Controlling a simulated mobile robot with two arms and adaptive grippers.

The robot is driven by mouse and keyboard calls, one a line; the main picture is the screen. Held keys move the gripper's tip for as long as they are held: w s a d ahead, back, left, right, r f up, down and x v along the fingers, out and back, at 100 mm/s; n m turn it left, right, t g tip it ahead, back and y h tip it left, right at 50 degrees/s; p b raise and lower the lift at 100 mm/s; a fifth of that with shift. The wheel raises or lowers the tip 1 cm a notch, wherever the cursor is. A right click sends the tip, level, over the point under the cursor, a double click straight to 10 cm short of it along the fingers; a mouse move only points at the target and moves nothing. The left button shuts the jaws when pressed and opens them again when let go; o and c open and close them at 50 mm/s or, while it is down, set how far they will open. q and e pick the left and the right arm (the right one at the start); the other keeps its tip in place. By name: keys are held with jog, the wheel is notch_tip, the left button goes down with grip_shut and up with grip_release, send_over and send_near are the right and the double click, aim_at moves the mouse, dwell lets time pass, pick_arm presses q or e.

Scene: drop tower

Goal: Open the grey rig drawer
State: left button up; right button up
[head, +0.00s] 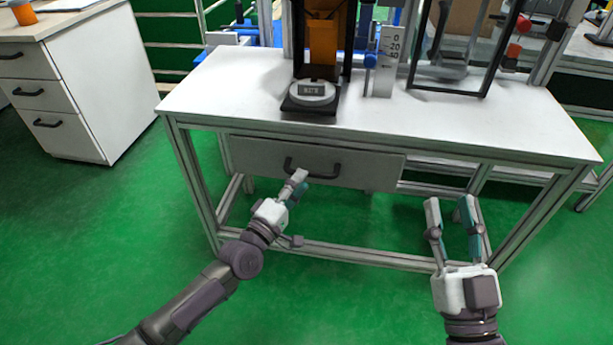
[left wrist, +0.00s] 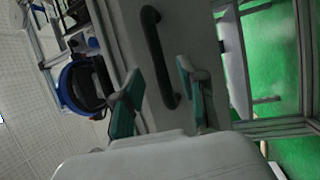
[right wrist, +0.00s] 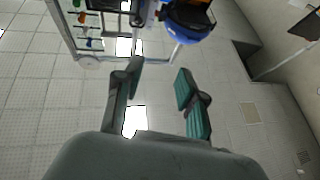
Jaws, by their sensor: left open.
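The grey rig drawer (head: 370,170) is shut under the white tabletop, with a dark bar handle (head: 312,168) on its front. In the left wrist view the handle (left wrist: 160,58) stands ahead of the fingers, running between their tips in the picture. My left gripper (head: 299,180) is open just in front of the handle; I cannot tell whether it touches it. It also shows open in the left wrist view (left wrist: 158,80). My right gripper (head: 449,203) is open and empty, in front of the table's right part, away from the drawer.
The white table (head: 230,85) carries the drop tower with its orange block (head: 322,42), a round base with a display (head: 310,92), a scale plate and a dark-framed guard. A white cabinet (head: 100,85) stands at left. The green floor before the table is clear.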

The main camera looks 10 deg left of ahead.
pick_arm(q)
jog(key=shift+x, duration=1.75)
pick_arm(e)
jog(key=shift+s+r+t, duration=0.7)
jog(key=shift+r+t, duration=0.1)
jog(key=shift+r, duration=0.25)
pick_arm(q)
grip_shut()
